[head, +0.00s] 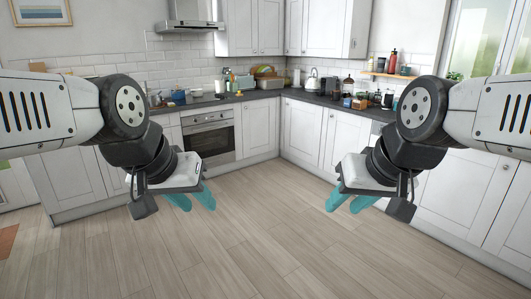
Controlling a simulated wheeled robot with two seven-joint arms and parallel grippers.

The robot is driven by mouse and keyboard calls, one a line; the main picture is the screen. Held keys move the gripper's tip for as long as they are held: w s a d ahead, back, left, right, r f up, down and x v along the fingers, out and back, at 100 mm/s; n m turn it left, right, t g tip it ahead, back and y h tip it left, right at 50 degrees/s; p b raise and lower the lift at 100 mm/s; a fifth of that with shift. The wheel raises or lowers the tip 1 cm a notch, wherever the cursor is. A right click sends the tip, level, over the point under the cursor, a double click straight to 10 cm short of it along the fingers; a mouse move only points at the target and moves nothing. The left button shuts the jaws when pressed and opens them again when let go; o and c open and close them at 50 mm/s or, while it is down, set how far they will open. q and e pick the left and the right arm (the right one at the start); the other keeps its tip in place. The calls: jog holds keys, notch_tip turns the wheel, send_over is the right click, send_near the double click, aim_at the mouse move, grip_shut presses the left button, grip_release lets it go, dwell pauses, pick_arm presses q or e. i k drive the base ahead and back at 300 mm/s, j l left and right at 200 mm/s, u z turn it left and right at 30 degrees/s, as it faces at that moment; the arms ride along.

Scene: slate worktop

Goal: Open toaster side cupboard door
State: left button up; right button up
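White lower cupboard doors line the L-shaped counter, and those I can see look shut. One door (260,127) is right of the oven, and two more (301,132) (344,140) are on the right-hand run past the corner. A dark appliance (326,86) stands on the counter near the corner; I cannot tell for sure whether it is the toaster. My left gripper (198,208) and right gripper (342,211) hang over the floor, well short of the doors. Both have teal fingers spread apart with nothing between them.
A built-in oven (210,137) sits in the back run under a hood (193,15). The dark worktop (290,93) carries a white kettle (312,80), bottles and several small items. The wooden floor (268,225) between my arms and the cupboards is clear.

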aim_at(258, 116)
jog(key=i, duration=1.75)
jog(key=i+l, duration=0.1)
jog(key=i, duration=1.6)
jog(key=i+u, duration=0.1)
jog(key=i, duration=1.65)
jog(key=i+l+u, duration=0.2)
jog(key=i, duration=0.2)
jog(key=i+u, duration=0.15)
jog(key=i, duration=0.25)
jog(key=i+l+u, duration=0.2)
jog(key=i, duration=0.2)
